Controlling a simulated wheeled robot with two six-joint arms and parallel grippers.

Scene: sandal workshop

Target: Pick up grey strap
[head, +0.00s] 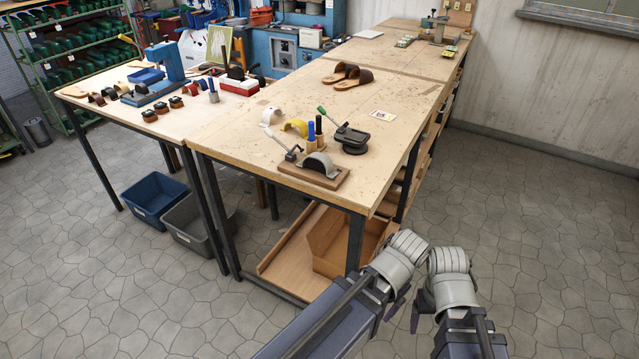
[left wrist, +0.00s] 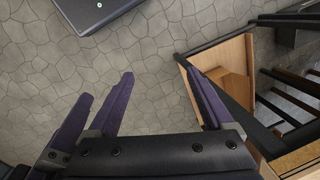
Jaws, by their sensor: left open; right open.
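A grey strap (head: 320,163), arched in shape, sits on a wooden board with a lever clamp (head: 290,152) at the near end of the long workbench. My right gripper (head: 420,308) is open and empty, low in front of the bench and to the right of the strap, well apart from it. My left gripper shows in the left wrist view (left wrist: 155,80), with its purple fingers spread and nothing between them. In the head view its fingers are mostly hidden by my arm. The strap does not show in the left wrist view.
Brown sandals (head: 347,76) lie farther back. The floor at right is clear.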

